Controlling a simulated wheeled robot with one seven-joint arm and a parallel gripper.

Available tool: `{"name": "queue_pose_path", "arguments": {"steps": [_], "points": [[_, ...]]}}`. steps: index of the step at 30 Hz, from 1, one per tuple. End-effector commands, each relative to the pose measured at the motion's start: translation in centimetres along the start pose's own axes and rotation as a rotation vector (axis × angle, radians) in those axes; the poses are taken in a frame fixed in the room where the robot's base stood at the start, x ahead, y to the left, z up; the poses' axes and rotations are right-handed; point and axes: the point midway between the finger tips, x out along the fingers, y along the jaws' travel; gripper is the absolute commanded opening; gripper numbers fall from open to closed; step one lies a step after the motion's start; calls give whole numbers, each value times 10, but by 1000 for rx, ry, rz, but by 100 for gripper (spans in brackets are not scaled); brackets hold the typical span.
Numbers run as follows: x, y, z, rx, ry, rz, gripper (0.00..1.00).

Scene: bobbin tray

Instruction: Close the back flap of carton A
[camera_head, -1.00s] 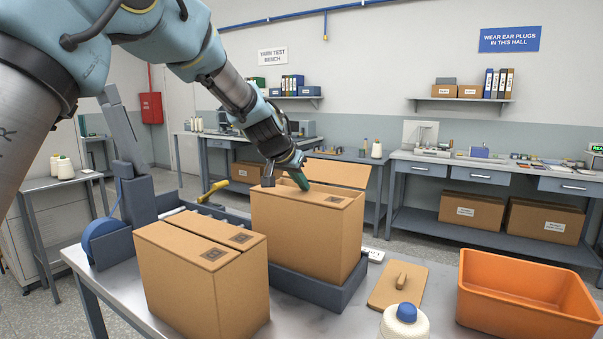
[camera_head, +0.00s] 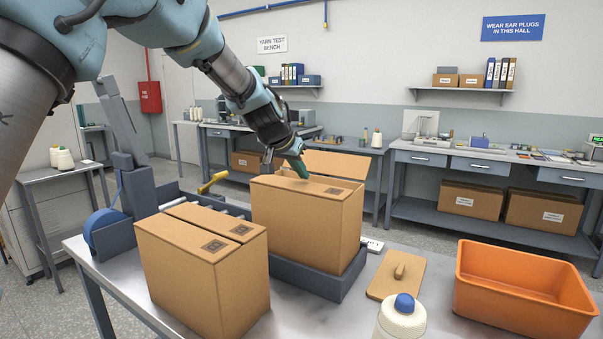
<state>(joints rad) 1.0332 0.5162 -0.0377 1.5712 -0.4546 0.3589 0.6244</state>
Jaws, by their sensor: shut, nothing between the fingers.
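A brown carton (camera_head: 303,228) stands upright in a blue-grey cradle, with a printed square on its top. I take it as carton A, but its marking is too small to read. Its back flap (camera_head: 342,163) stands up, tilted behind the top, and is not folded flat. The front part of its top lies flat. My gripper (camera_head: 301,172) is shut and empty, its green tip pointing down over the rear left of the top, in front of the flap. I cannot tell whether the tip touches the carton.
A second carton (camera_head: 205,275) stands front left, its top flaps lying nearly flat. An orange bin (camera_head: 525,290), a brown board with a handle (camera_head: 397,275) and a blue-topped yarn cone (camera_head: 401,320) are at the right. A blue-grey tape stand (camera_head: 137,200) is at the left.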

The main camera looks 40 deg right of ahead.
Motion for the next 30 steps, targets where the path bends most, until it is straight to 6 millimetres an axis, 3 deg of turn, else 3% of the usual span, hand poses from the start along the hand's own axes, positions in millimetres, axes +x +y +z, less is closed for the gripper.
{"name": "queue_pose_path", "arguments": {"steps": [8, 21, 30], "points": [[-32, -4, -27, -2, -7, 1, 0], [-106, -3, -18, -1, -2, -1, 0], [-125, -3, -18, -2, -5, -1, 0]]}}
